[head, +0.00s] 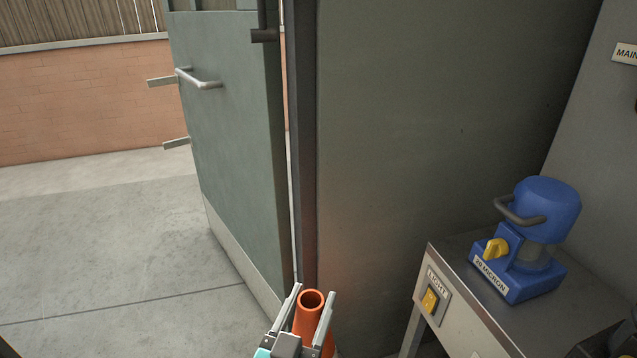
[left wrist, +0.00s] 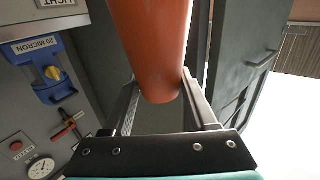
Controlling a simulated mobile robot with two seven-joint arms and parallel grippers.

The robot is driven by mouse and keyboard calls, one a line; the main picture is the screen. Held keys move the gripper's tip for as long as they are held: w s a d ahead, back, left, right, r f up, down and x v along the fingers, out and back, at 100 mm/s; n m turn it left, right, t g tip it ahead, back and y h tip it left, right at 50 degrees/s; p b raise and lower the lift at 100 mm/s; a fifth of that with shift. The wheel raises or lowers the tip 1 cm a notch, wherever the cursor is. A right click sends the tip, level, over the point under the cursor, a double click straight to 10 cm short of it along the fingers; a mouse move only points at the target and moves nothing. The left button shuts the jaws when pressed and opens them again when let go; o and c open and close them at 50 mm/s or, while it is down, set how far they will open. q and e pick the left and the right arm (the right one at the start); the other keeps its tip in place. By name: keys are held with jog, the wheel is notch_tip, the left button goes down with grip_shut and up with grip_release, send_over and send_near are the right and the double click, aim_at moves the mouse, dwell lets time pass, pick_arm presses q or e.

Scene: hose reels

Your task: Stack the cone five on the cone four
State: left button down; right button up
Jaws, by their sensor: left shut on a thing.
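An orange cone (head: 309,314) with an open round top shows at the bottom middle of the head view. My left gripper (head: 313,293) is shut on it, one finger on each side of its narrow upper part. In the left wrist view the same orange cone (left wrist: 152,45) sits between the fingers of the left gripper (left wrist: 158,88). No number is visible on the cone, so I cannot tell which one it is. The cone's lower part is out of the head view. No second cone shows. My right gripper is not in view.
A grey-green door (head: 235,140) with a handle stands open, left of a dark green panel (head: 430,120). At the right, a blue filter unit (head: 528,280) stands on a metal cabinet (head: 465,325) with a yellow light switch (head: 430,299). Clear concrete floor (head: 90,250) lies at the left.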

pick_arm(q)
jog(key=a+r+n+t+y, duration=0.1)
jog(key=a+r+n+y, duration=0.2)
jog(key=r, duration=0.6)
jog(key=a+y, duration=0.2)
jog(key=a, duration=0.1)
jog(key=shift+d+r, duration=0.1)
